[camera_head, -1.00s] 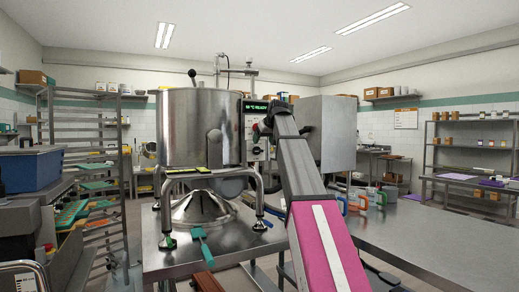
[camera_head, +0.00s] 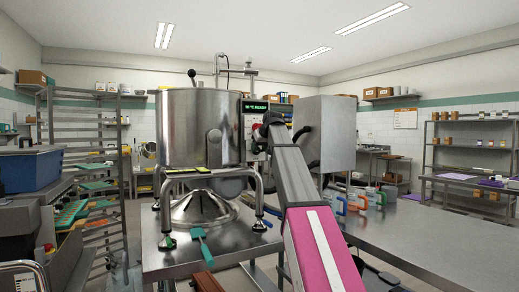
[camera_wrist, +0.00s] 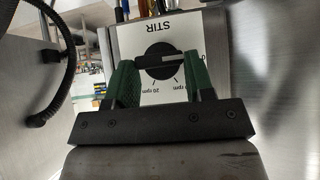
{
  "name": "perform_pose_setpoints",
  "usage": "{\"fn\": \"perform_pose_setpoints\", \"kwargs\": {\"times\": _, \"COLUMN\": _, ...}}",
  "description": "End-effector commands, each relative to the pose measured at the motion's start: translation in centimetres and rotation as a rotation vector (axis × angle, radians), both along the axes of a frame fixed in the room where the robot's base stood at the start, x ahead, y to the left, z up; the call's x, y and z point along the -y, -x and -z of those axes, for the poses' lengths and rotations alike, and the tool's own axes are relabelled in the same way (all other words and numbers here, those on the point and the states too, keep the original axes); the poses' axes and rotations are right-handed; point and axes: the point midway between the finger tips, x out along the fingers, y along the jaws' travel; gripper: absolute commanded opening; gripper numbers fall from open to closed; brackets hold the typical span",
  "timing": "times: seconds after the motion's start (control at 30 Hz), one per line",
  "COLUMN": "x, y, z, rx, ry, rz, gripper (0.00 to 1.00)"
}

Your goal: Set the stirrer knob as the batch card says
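The stirrer knob (camera_wrist: 160,62) is round and black with a raised bar, on a white plate marked STIR, which appears upside down in the wrist view. A pale pointer mark on the bar points right in that view. An upside-down "20 rpm" label is below left of the knob; another rpm label at lower right is partly covered. My gripper (camera_wrist: 162,72) has its green fingers apart, one on each side of the knob; I cannot tell whether they touch it. In the head view my arm hides the knob. No readable batch card shows.
The steel kettle (camera_head: 200,128) stands left of the control box, whose green display (camera_head: 255,106) is lit. A grey steel cabinet (camera_head: 325,133) is close on the right. A steel table (camera_head: 420,240) has free room at right. A poster (camera_head: 405,118) hangs on the back wall, unreadable.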

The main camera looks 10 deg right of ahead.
Motion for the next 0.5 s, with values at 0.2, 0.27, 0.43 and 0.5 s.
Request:
{"fn": "perform_pose_setpoints", "kwargs": {"times": 0.2, "x": 0.04, "y": -0.01, "z": -0.01, "rx": -0.005, "ry": -0.015, "rz": 0.0, "gripper": 0.25}}
{"fn": "perform_pose_setpoints", "kwargs": {"times": 0.27, "x": 0.09, "y": -0.03, "z": -0.01, "rx": -0.009, "ry": -0.028, "rz": 0.0, "gripper": 0.25}}
{"fn": "perform_pose_setpoints", "kwargs": {"times": 0.43, "x": 0.32, "y": -0.1, "z": -0.02, "rx": -0.034, "ry": -0.102, "rz": 0.0, "gripper": 0.25}}
{"fn": "perform_pose_setpoints", "kwargs": {"times": 0.5, "x": 0.45, "y": -0.14, "z": -0.02, "rx": -0.049, "ry": -0.146, "rz": 0.0, "gripper": 0.25}}
